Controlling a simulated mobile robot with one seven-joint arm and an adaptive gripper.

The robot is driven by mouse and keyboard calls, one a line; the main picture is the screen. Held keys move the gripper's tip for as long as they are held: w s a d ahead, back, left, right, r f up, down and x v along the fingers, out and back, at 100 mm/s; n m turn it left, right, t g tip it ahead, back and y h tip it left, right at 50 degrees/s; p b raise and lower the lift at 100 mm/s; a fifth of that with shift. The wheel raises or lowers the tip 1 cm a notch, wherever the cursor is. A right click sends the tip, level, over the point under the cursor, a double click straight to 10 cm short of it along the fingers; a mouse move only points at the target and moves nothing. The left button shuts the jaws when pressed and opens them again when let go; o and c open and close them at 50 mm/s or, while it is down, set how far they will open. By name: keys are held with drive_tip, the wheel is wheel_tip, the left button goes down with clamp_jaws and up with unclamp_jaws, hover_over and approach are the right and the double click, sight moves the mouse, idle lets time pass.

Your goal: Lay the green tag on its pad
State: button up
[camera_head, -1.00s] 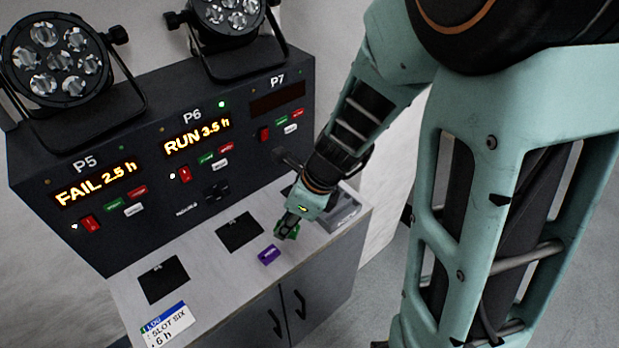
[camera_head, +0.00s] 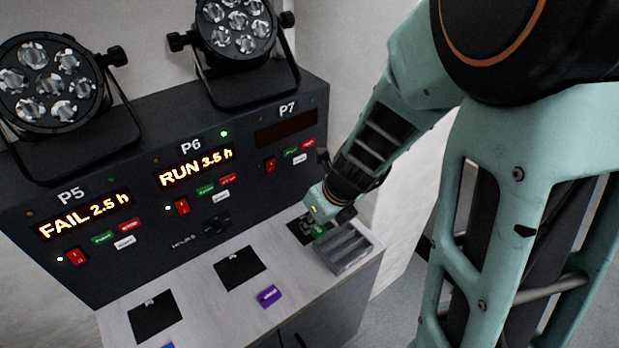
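The green tag (camera_head: 319,232) is at the tip of my gripper (camera_head: 314,225), over the dark pad (camera_head: 296,231) below P7. My gripper appears shut on the tag. The dark fingers blend with the dark pad, so I cannot tell whether the tag touches the pad. The arm and gripper hide part of this pad.
A grey compartmented tray (camera_head: 347,250) stands right beside the P7 pad. Two bare dark pads lie below P6 (camera_head: 240,268) and P5 (camera_head: 155,318). A purple tag (camera_head: 269,296) lies on the worktop. The upright control panel (camera_head: 150,225) rises behind.

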drive_tip(key=w+f+b, duration=0.2)
drive_tip(key=w, duration=0.1)
drive_tip(key=w+f+b, duration=0.2)
drive_tip(key=w+f, duration=0.1)
drive_tip(key=w+f+b, duration=0.2)
drive_tip(key=shift+w+a+f, duration=0.15)
drive_tip(key=shift+w, duration=0.25)
drive_tip(key=shift+w+f+b, duration=0.3)
drive_tip(key=shift+f+b, duration=0.1)
drive_tip(key=shift+f, duration=0.1)
wheel_tip(320, 180, down, 3)
drive_tip(key=b, duration=0.3)
drive_tip(key=shift+w+r+b, duration=0.1)
drive_tip(key=shift+b, duration=0.2)
drive_tip(key=o, duration=0.9)
drive_tip(key=shift+o, duration=0.2)
